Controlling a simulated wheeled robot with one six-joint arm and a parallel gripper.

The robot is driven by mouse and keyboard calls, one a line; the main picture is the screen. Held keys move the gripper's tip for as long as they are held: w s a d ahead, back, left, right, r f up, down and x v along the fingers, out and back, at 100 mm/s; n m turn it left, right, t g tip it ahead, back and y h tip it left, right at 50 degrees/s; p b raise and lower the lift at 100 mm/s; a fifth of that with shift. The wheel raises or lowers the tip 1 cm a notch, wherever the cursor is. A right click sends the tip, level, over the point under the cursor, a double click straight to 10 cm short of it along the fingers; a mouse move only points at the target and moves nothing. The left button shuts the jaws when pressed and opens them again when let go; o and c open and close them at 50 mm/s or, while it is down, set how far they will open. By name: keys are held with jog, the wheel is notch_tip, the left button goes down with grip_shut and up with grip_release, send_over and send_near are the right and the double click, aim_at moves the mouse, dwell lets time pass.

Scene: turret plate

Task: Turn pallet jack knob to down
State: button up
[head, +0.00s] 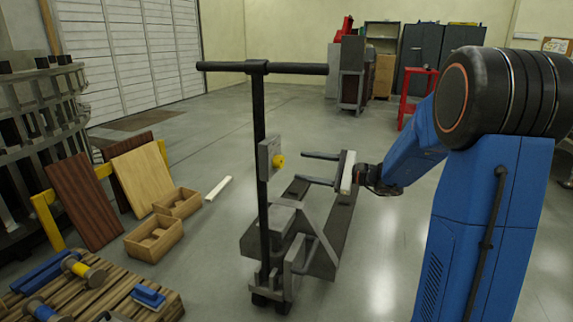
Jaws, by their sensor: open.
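The pallet jack (259,115) stands upright in the middle of the head view, with a dark pole and a T-shaped handle bar on top. A grey plate (265,158) is fixed to the pole. A small yellow knob (279,161) sticks out from the plate on its right side. Its setting is too small to read. My gripper (299,166) is to the right of the knob, its two dark fingers spread apart and pointing left towards it. The fingers are empty, and a gap shows between their tips and the knob.
The grey jack base (325,250) lies below my gripper. At left are leaning wooden boards (85,200), small wooden boxes (155,238) and a slatted pallet (95,290) with blue tools. A red stand (415,95) and cabinets (425,50) are far back. Open floor lies behind the jack.

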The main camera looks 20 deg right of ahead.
aim_at(282, 163)
jog(key=x, duration=0.7)
jog(key=shift+w+a, duration=0.1)
jog(key=shift+c, duration=0.2)
jog(key=c, duration=1)
